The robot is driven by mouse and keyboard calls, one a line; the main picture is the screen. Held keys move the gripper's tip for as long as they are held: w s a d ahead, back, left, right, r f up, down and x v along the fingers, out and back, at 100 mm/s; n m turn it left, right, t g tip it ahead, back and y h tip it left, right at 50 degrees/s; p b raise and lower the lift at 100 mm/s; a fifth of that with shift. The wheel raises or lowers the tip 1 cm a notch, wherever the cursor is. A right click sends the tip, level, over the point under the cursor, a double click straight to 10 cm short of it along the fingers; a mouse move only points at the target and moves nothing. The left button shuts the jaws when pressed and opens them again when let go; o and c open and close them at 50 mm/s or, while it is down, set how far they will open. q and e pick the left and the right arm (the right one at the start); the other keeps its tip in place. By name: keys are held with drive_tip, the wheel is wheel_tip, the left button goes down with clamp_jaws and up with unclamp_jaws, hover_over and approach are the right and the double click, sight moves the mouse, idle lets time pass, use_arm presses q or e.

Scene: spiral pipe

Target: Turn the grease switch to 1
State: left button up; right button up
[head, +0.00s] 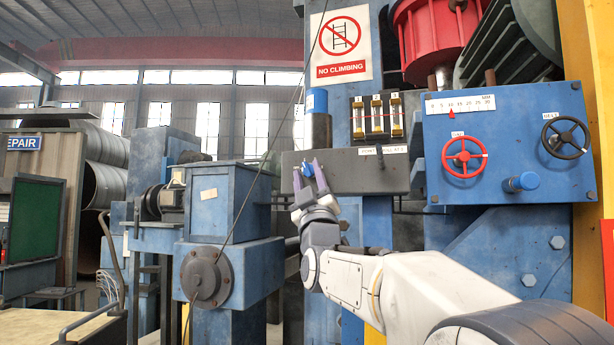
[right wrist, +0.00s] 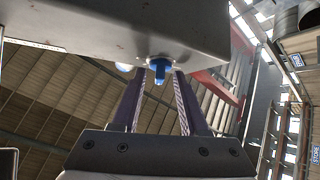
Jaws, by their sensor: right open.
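A small blue knob (head: 307,170), which looks like the grease switch, sits on the left part of a dark grey box (head: 350,178). My right gripper (head: 309,174) is in front of it with its two purple-grey fingers apart. In the right wrist view the blue knob (right wrist: 160,70) shows between the open fingertips (right wrist: 159,76), under the grey box (right wrist: 110,30). The fingers are on either side of the knob; I cannot tell whether they touch it. The knob's marks and its setting are not readable. My left gripper is not in view.
To the right, a blue panel (head: 510,110) carries a red handwheel (head: 464,157), a black handwheel (head: 566,137) and a blue knob (head: 521,182). Three sight gauges (head: 377,116) stand above the grey box. A blue machine (head: 222,205) is at left.

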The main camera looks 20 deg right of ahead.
drive_tip(key=b+v, duration=0.3)
drive_tip(key=v, duration=0.6)
drive_tip(key=shift+s+f+b, duration=0.25)
drive_tip(key=shift+f+b, duration=0.05)
drive_tip(key=shift+b, duration=0.05)
